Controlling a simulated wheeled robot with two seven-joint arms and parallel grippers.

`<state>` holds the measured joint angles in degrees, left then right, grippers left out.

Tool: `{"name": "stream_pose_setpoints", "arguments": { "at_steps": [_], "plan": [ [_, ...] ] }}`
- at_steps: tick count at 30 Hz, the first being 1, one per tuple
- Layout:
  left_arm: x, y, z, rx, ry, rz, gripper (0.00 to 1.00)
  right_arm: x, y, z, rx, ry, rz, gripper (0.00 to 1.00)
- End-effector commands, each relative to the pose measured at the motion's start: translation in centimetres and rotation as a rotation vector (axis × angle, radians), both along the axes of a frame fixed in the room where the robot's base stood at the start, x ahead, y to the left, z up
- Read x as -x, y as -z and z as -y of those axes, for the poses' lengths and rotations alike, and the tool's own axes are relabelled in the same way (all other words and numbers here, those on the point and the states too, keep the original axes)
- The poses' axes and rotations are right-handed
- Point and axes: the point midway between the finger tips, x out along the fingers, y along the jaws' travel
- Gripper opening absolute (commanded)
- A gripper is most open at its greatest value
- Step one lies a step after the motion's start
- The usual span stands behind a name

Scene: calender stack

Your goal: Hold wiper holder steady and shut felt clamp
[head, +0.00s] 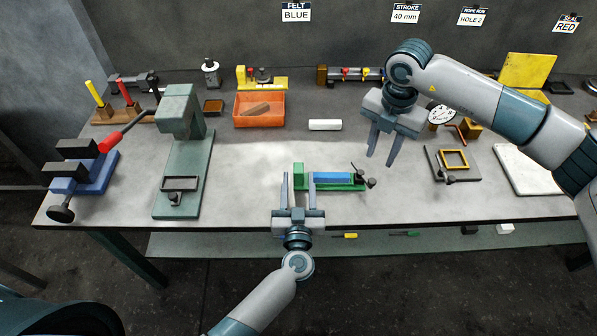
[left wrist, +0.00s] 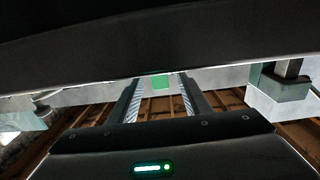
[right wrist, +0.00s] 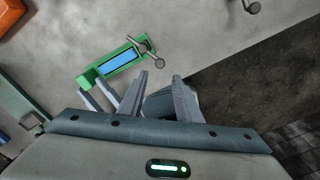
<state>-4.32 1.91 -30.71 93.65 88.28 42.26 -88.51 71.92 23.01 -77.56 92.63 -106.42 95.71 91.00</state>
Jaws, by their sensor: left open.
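The wiper holder is a green block (head: 299,172) with a blue felt strip (head: 332,178) along it, lying near the table's front edge. It also shows in the right wrist view (right wrist: 88,80). The felt clamp, a dark lever with knobs (head: 371,183), is at the holder's right end and sticks up at a slant. My left gripper (head: 298,178) is open, its fingers on either side of the holder's left end; contact cannot be told. My right gripper (head: 381,160) is open and empty, above the table behind and right of the clamp.
A green press-like fixture (head: 182,170) stands left of the holder. A dark plate with a yellow frame (head: 453,160) lies to the right. The table around the holder is clear.

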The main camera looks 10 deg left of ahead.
Motion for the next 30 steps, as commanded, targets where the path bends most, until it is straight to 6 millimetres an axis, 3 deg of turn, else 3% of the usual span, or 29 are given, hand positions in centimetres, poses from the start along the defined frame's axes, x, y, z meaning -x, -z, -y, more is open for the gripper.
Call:
{"name": "stream_pose_setpoints", "arguments": {
  "at_steps": [7,20,26,28,30],
  "plan": [
    [-2.7,-0.1,-0.5,0.0,0.001,0.001,0.44,0.0,0.0,0.0,0.0,0.0,0.0,0.31],
    [-3.4,0.0,-0.7,0.001,0.0,0.0,0.44,0.0,0.0,0.0,0.0,0.0,0.0,0.31],
    [-3.4,0.0,-0.7,0.001,0.0,0.0,0.01,0.0,0.0,0.0,0.0,0.0,0.0,0.31],
    [-3.4,0.0,-0.7,0.001,0.0,0.0,0.0,0.0,0.0,0.0,0.0,0.0,0.0,0.31],
    [-3.4,0.0,-0.7,0.001,0.0,0.0,0.0,0.0,0.0,0.0,0.0,0.0,0.0,0.17]
  ]
}}
